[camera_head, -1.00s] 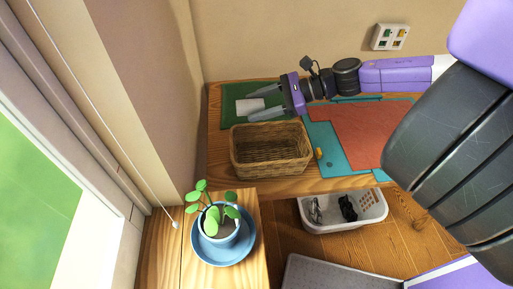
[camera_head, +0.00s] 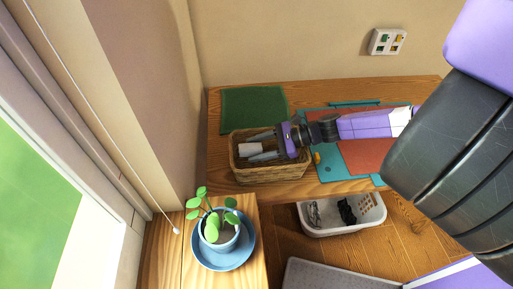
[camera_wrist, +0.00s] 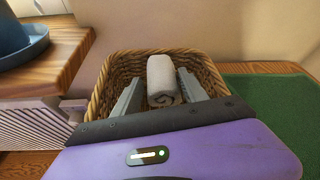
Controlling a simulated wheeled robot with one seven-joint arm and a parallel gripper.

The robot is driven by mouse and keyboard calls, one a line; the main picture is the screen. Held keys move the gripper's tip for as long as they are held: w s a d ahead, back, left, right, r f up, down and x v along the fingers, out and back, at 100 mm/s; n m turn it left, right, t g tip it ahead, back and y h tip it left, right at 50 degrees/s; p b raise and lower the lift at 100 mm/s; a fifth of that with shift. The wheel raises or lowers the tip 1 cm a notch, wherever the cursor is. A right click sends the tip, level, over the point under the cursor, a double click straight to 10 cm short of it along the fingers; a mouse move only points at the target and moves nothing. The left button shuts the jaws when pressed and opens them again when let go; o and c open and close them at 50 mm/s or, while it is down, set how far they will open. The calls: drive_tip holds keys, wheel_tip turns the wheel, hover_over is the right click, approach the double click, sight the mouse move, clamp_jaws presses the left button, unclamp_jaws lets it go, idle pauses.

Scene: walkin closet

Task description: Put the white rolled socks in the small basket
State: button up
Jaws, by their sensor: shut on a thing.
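The white rolled socks (camera_head: 250,148) are held between the fingers of my gripper (camera_head: 262,147), which is shut on them. In the wrist view the socks (camera_wrist: 162,80) show as a white roll between the two grey fingers (camera_wrist: 160,95). The small wicker basket (camera_head: 270,175) stands on the wooden bench. My gripper and the socks are over the basket's opening, and in the wrist view the basket rim (camera_wrist: 98,92) surrounds them. I cannot tell how far down they are or whether the socks touch the basket floor.
A green mat (camera_head: 252,105) lies behind the basket, bare. Red and teal folded items (camera_head: 330,170) lie to the right. A potted plant (camera_head: 218,228) on a blue saucer stands in front, left. A white laundry basket (camera_head: 375,215) is on the floor.

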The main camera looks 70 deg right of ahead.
drive_tip(key=shift+f, duration=0.1)
drive_tip(key=shift+f+b, duration=0.35)
drive_tip(key=shift+b, duration=0.1)
drive_tip(key=shift+f, duration=0.2)
drive_tip(key=o, duration=1.3)
drive_tip(key=shift+r, duration=0.1)
